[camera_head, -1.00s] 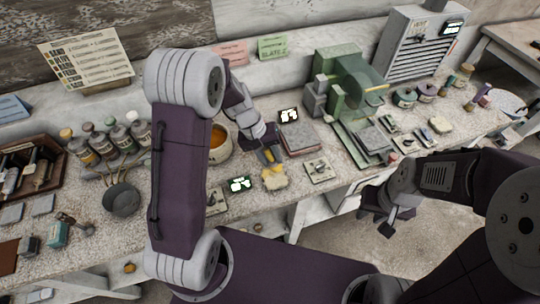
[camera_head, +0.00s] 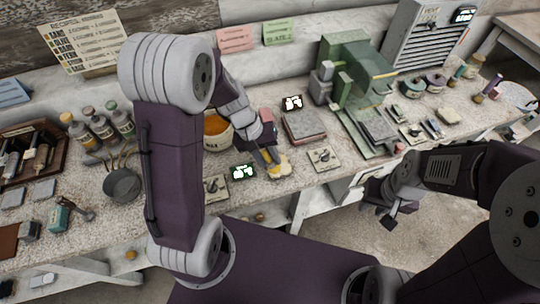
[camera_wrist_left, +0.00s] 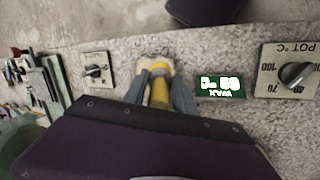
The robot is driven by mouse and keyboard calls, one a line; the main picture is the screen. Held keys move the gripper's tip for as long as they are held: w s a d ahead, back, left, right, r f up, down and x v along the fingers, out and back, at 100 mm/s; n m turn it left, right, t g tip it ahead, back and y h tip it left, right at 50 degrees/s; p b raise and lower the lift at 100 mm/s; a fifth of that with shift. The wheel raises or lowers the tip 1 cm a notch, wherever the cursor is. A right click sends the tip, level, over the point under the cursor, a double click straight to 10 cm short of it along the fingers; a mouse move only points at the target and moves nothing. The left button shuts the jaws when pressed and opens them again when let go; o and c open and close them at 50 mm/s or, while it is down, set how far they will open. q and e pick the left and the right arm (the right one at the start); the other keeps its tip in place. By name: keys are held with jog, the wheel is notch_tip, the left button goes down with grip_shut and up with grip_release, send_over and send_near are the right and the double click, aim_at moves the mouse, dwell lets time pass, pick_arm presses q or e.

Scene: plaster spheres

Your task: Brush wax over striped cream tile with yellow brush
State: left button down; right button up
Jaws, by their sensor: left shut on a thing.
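My left gripper (camera_head: 268,150) is shut on the yellow brush (camera_wrist_left: 160,91), which points down between its fingers. The brush end is at a small cream tile (camera_head: 284,166) on the bench; I cannot tell whether it touches. The tile shows in part past the brush in the left wrist view (camera_wrist_left: 150,64); its stripes are not clear. A pot of amber wax (camera_head: 216,132) stands behind and left of the gripper, partly hidden by my left arm. My right gripper (camera_head: 379,208) hangs off the bench's front edge, empty, its fingers apart.
A lit display (camera_head: 242,173) and dial plates (camera_head: 323,159) flank the tile. A stack of slabs (camera_head: 303,127) and a green machine (camera_head: 350,80) stand to the right.

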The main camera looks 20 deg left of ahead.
pick_arm(q)
jog(key=shift+f+b, duration=0.3)
jog(key=shift+f, duration=0.05)
jog(key=shift+r, duration=0.1)
jog(key=shift+s+d, duration=0.3)
jog(key=shift+s, duration=0.1)
jog(key=shift+s+d, duration=0.25)
jog(key=shift+s, duration=0.15)
